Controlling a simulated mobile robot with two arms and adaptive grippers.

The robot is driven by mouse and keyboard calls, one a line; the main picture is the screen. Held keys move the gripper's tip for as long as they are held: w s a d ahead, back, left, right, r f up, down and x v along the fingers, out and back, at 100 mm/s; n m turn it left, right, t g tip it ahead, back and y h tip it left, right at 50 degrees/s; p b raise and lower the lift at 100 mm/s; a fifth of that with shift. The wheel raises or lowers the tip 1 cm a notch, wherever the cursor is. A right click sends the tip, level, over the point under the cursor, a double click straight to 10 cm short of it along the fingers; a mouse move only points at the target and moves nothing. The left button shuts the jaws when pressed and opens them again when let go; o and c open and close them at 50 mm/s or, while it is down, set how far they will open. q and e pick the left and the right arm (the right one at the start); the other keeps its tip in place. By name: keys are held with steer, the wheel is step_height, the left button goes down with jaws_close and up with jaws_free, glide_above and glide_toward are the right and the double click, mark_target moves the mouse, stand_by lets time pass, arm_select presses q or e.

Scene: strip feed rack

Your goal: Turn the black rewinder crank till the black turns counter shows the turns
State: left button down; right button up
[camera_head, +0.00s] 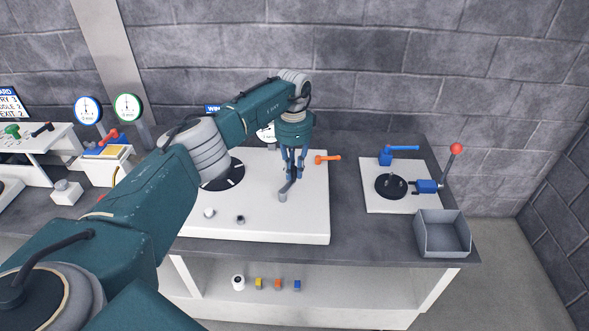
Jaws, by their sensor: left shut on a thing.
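My left gripper (292,174) comes down from above, shut on the upright handle of the rewinder crank (284,193). The crank's short arm slants from below the fingertips down toward the front left, on the white machine top (270,220). It looks dark grey here. A round black disc with white marks (234,175) lies left of the crank, partly behind my arm. A white-faced dial (264,134), possibly the turns counter, stands behind my forearm. It is mostly hidden and I cannot read it. My right gripper is out of view.
An orange lever (328,159) sticks out close to the right of my gripper. A second white plate (378,200) with blue parts and a red-knobbed lever (456,149) stands at right. A grey bin (443,239) sits at the table's front right. Two round gauges stand at left.

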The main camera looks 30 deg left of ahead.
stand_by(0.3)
arm_select(q)
steer(key=c, duration=1.6)
jaws_free()
steer(key=shift+c, duration=0.2)
steer(key=shift+r, duration=0.1)
step_height(320, 180, up, 12)
